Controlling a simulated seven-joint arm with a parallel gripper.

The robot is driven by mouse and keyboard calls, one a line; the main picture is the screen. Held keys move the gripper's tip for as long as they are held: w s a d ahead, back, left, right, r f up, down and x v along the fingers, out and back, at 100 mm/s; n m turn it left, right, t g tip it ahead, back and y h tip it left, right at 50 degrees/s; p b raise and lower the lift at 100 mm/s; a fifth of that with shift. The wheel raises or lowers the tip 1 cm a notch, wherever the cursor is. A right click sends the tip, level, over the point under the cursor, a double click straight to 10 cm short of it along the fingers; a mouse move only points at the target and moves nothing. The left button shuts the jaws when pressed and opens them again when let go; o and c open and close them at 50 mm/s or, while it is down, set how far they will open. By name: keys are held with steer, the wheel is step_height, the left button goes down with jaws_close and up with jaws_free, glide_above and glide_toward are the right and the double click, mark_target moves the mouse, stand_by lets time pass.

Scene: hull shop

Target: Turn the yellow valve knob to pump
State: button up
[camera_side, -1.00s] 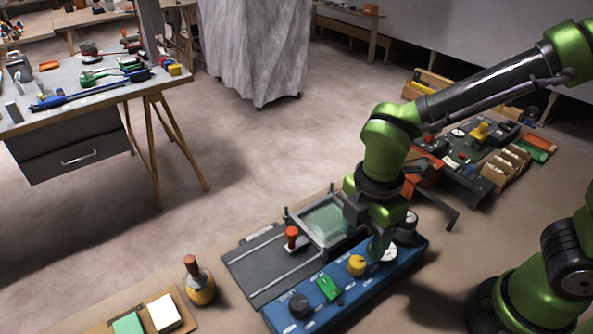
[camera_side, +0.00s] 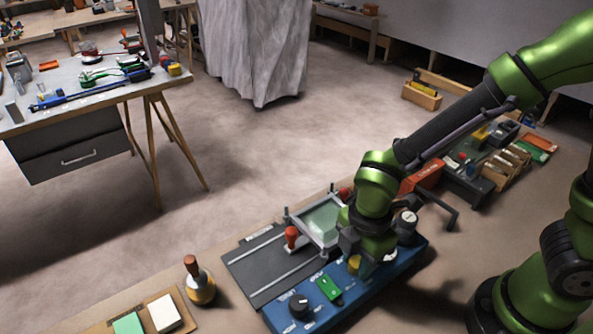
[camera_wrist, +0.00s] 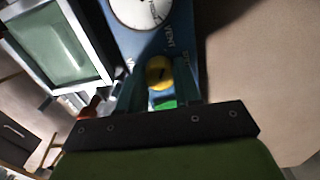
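The yellow valve knob (camera_side: 355,263) sits on the blue panel (camera_side: 375,283), partly hidden by my gripper in the side view. In the wrist view the knob (camera_wrist: 159,70) shows a dark pointer mark on top, and the word VENT is printed near it. I cannot read a pump label. My gripper (camera_wrist: 159,88) points down over the panel, with one finger on each side of the knob and the knob between them. The fingers look open, and I cannot tell whether they touch the knob.
A round white gauge (camera_wrist: 140,10) is close beside the knob. A green switch (camera_side: 328,287) and a black knob (camera_side: 299,305) are on the same panel. A bottle (camera_side: 199,283) stands at left.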

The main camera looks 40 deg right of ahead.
steer(key=c, duration=0.4)
steer(key=shift+m, duration=0.3)
steer(key=m, duration=0.5)
steer(key=shift+m, duration=0.3)
steer(key=m, duration=1.1)
steer(key=shift+m, duration=0.4)
steer(key=m, duration=0.5)
steer(key=shift+m, duration=0.4)
